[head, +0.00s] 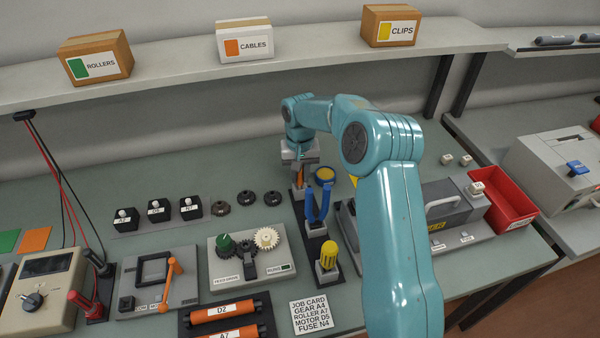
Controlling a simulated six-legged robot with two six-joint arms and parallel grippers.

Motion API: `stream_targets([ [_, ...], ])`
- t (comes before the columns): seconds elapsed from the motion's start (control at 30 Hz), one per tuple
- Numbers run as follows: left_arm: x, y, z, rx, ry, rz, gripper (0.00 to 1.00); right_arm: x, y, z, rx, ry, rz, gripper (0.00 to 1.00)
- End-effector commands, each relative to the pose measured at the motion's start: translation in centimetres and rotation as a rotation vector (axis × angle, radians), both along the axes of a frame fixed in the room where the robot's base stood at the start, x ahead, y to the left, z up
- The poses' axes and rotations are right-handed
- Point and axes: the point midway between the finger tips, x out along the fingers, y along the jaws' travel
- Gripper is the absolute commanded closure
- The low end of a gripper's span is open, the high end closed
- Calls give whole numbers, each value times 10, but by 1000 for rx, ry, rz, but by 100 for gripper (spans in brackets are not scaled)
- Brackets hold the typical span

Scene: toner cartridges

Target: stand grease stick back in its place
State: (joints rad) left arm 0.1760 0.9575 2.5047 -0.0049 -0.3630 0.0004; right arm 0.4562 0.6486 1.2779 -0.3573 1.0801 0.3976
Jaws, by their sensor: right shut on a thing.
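My right gripper (299,172) points down over the far end of a dark tool rack (301,222). It is shut on a slim orange stick (301,182), which I take to be the grease stick. Only a short part of the stick shows between the fingers. Its lower end is at or just above a grey holder (298,194) at the back of the rack; I cannot tell whether it is seated. Blue-handled pliers (318,208) and a yellow-handled tool (328,252) stand upright nearer the front of the rack. My left gripper is not in view.
Dark round parts (246,198) lie to the left. A gear fixture (248,258) and job card (315,314) are nearer. A red bin (511,208) is at the right. A shelf (180,84) runs behind.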

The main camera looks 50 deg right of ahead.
Motion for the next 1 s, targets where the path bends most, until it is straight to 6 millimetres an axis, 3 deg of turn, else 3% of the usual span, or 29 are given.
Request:
stream_targets([
  [0.37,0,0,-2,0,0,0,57,0,0,-4,0,0,0,100],
  [0.4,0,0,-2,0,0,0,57,0,0,-4,0,0,0,67],
  [0.47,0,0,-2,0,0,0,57,0,0,-4,0,0,0,48],
  [0.8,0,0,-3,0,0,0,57,0,0,-1,-1,-1,0,47],
  [1.0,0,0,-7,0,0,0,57,1,-1,31,-3,-7,-1,47],
])
